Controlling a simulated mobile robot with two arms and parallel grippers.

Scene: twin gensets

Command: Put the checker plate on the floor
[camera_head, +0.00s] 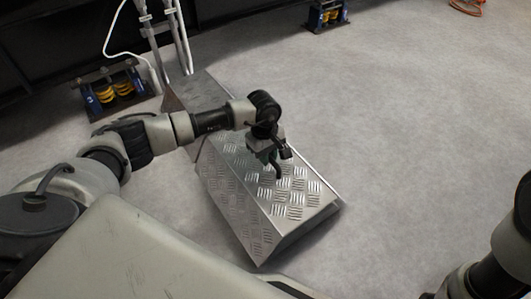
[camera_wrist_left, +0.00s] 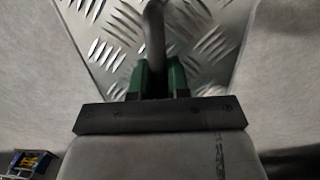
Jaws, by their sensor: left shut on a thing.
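The checker plate (camera_head: 300,195) is a bent silver metal sheet with a raised tread pattern, in the middle of the head view. Its far end passes behind my left arm. My left gripper (camera_head: 274,158) is over its top face, shut on its dark curved handle. In the left wrist view, the green fingers of the left gripper (camera_wrist_left: 155,80) close around the grey handle bar (camera_wrist_left: 154,35), with the patterned checker plate (camera_wrist_left: 105,35) behind. I cannot tell whether the plate's lower edge touches the floor. My right gripper is out of view.
Grey floor (camera_head: 420,130) is open to the right and beyond the plate. A blue and yellow spring mount (camera_head: 115,92) stands at left under dark machinery, another (camera_head: 326,14) at the top. Pale pipes (camera_head: 165,40) rise behind the plate. An orange item (camera_head: 467,6) lies top right.

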